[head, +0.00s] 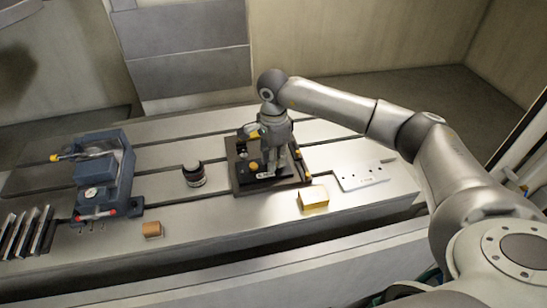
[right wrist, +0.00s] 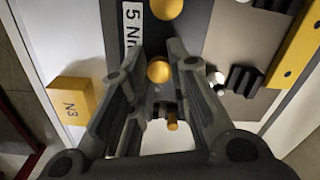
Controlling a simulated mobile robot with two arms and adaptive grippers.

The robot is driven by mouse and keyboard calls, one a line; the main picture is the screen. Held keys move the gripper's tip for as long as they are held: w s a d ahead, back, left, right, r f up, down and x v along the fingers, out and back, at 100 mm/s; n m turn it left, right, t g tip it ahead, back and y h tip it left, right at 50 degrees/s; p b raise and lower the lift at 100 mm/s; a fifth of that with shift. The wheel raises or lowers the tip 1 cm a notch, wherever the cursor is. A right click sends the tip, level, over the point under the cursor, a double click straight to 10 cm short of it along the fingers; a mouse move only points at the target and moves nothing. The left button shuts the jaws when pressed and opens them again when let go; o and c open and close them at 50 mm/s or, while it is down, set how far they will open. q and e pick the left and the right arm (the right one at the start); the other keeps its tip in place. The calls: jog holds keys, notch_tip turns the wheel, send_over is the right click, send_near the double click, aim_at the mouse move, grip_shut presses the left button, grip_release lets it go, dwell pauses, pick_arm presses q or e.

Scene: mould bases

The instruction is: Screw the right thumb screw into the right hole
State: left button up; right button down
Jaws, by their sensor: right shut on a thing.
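The dark mould base (head: 243,183) lies on the slotted metal table. One yellow round knob (head: 253,166) shows on it, left of my right gripper (head: 273,170). The gripper points down onto the base. In the right wrist view its fingers (right wrist: 155,65) stand on both sides of a yellow thumb screw head (right wrist: 158,71) and are shut on it. Another yellow round head (right wrist: 166,8) shows beyond it on the dark plate by the "5 Nm" label (right wrist: 132,20). The hole and the screw's shaft are hidden. My left gripper is not in view.
Slots run along the table.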

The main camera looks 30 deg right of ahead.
jog(key=shift+f+m, duration=0.1)
jog(key=shift+m, duration=0.2)
jog(key=m, duration=0.4)
jog(key=shift+s, duration=0.1)
jog(key=m, duration=0.4)
jog(key=shift+f+m, duration=0.1)
jog(key=shift+m, duration=0.3)
jog(key=m, duration=0.3)
jog(key=shift+a+p, duration=0.1)
jog(key=shift+p, duration=0.2)
jog(key=m, duration=0.3)
jog(key=shift+s, duration=0.1)
jog(key=shift+f+m+p, duration=0.1)
jog(key=shift+m+p, duration=0.3)
jog(key=shift+m, duration=1.1)
